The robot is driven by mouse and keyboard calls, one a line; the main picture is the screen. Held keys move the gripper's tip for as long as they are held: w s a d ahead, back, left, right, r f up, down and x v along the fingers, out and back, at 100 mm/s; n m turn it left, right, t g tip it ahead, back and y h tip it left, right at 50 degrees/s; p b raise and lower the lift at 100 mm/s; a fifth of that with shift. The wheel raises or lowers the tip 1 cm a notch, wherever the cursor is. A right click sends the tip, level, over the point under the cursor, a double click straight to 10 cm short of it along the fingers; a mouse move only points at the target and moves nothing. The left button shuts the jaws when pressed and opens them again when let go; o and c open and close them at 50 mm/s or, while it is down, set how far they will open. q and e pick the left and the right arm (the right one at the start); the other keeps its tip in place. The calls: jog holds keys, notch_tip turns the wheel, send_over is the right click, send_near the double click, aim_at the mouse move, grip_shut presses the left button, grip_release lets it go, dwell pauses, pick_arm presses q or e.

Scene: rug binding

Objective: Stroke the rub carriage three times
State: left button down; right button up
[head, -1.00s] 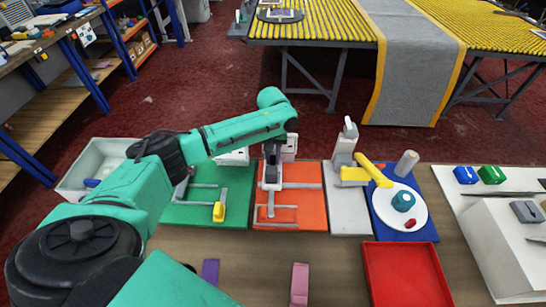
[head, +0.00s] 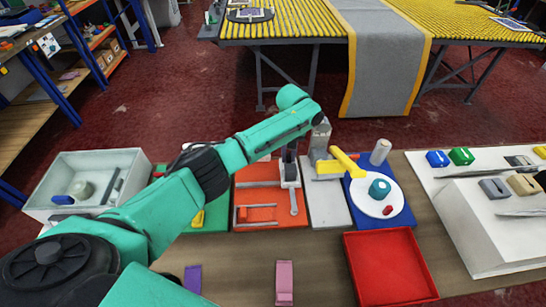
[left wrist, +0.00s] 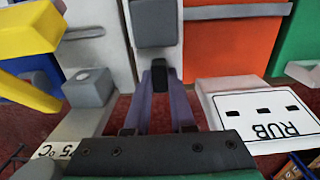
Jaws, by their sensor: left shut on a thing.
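The rub station is an orange board (head: 252,174) with grey rails in the head view, and its white RUB sign (left wrist: 265,116) shows upside down in the left wrist view. The rub carriage, a pale upright piece with a grey bar (head: 294,204), stands near the right side of the board. My left gripper (head: 290,180) is over it and shut on it. In the left wrist view the fingers (left wrist: 160,92) close around a dark narrow part below a grey block (left wrist: 155,24). The grip is partly hidden in the head view. My right gripper is not in view.
A green board (head: 210,215) is to the left, partly behind my arm. A red tray (head: 390,268) and a pink block (head: 284,283) are in front.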

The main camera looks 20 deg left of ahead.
pick_arm(q)
jog(key=shift+w+d+r, duration=0.15)
jog(key=shift+w+d, duration=0.1)
jog(key=shift+d, duration=0.1)
jog(key=shift+a, duration=0.2)
jog(key=c, duration=0.9)
grip_release()
jog(key=shift+c, duration=0.2)
jog(key=shift+o, duration=0.9)
jog(key=shift+d, duration=0.3)
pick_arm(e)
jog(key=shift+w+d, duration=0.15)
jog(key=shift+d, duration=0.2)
pick_arm(q)
jog(key=shift+a, duration=0.15)
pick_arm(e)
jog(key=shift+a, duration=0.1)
